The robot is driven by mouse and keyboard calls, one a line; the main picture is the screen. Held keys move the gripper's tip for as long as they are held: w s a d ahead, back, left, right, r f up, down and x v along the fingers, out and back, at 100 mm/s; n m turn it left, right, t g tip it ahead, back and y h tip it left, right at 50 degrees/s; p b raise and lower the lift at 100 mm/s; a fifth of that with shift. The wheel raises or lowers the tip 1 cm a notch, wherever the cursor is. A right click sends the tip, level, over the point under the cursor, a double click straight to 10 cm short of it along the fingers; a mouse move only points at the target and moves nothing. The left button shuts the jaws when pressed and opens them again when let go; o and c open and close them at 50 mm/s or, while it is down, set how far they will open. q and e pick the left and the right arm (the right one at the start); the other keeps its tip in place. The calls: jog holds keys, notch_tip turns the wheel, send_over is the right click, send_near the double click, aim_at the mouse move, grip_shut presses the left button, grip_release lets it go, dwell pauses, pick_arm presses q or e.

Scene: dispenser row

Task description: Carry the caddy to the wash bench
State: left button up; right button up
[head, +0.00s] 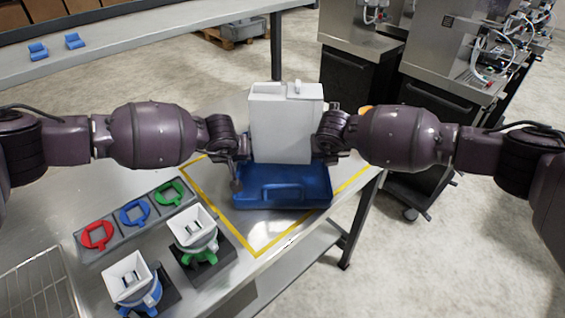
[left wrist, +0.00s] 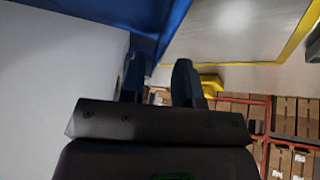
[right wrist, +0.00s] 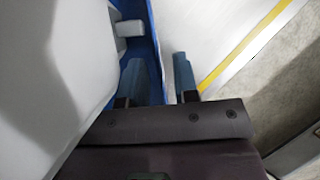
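The blue caddy (head: 262,203) rests on the near metal bench, partly inside a yellow taped outline. It has a front handle, and a tall white container (head: 285,130) stands upright in it. My left gripper (head: 238,180) is at the caddy's left side; in the left wrist view its two fingers are apart near the blue wall (left wrist: 170,18). My right gripper (head: 330,160) is at the right side; in the right wrist view its fingers are apart, with the blue wall (right wrist: 154,50) between them and a gap beside it. Much of the right fingers is hidden in the head view.
A rack with red, blue and green rings (head: 136,213) and two white-topped holders (head: 193,228) stand front left. A wire basket (head: 35,290) is at the left edge. Another bench (head: 150,35) with two blue clips is behind; machines (head: 450,50) stand right. Open floor lies between.

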jog(key=shift+s+a+r, duration=0.1)
jog(key=shift+r, duration=0.05)
pick_arm(q)
jog(key=v, duration=0.6)
jog(key=shift+r, duration=0.25)
pick_arm(e)
jog(key=d+v, duration=0.1)
jog(key=v, duration=1)
jog(key=shift+s+a+r, duration=0.15)
jog(key=shift+a+r, duration=0.2)
jog(key=shift+a, duration=0.1)
pick_arm(q)
jog(key=shift+s, duration=0.1)
